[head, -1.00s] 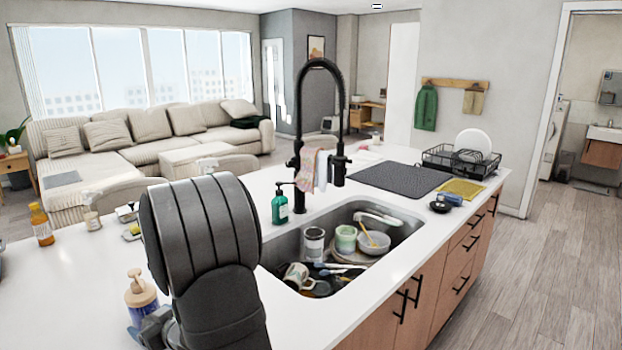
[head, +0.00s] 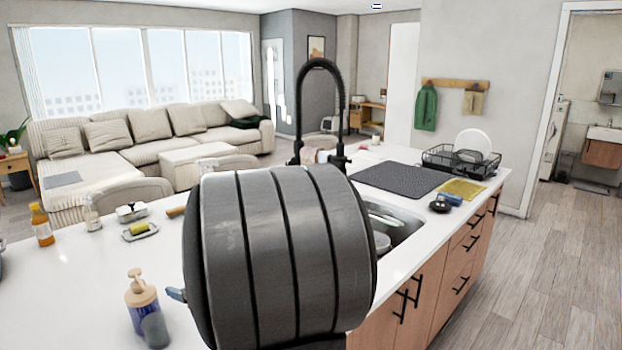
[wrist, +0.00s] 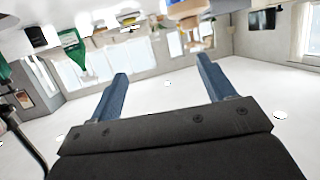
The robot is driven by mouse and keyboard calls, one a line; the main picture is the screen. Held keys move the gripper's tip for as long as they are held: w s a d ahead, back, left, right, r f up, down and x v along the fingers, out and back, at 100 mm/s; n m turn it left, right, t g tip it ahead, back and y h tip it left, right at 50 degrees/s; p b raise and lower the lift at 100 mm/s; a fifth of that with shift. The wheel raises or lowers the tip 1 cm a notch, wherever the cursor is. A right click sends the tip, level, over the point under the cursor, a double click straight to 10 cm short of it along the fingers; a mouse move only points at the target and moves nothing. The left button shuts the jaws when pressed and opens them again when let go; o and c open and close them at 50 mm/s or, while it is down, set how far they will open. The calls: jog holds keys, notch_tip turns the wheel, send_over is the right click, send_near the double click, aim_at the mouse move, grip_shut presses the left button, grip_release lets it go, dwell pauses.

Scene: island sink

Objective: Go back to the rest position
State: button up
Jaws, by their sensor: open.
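My gripper (wrist: 162,82) shows in the wrist view with its two blue fingers spread wide and nothing between them. The wrist view is upside down, with the counter items along the top and the ceiling below. In the head view my dark grey arm link (head: 285,255) fills the middle and hides most of the sink (head: 405,232) and its dishes. A small blue tip beside the soap pump may be part of my gripper; the rest is hidden.
A soap pump bottle (head: 147,308) stands left of my arm. A sponge on a dish (head: 140,231), an orange bottle (head: 41,225) and a black faucet (head: 320,110) are on the white counter. A drying mat (head: 400,179) and dish rack (head: 460,160) lie at the far right.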

jog(key=w+d+f+m+t+h, duration=0.2)
jog(key=w+d+m+t+h, duration=0.2)
jog(key=w+d, duration=0.7)
jog(key=shift+w+m+t+h, duration=0.3)
jog(key=shift+w+m+h, duration=0.45)
jog(key=shift+w, duration=0.6)
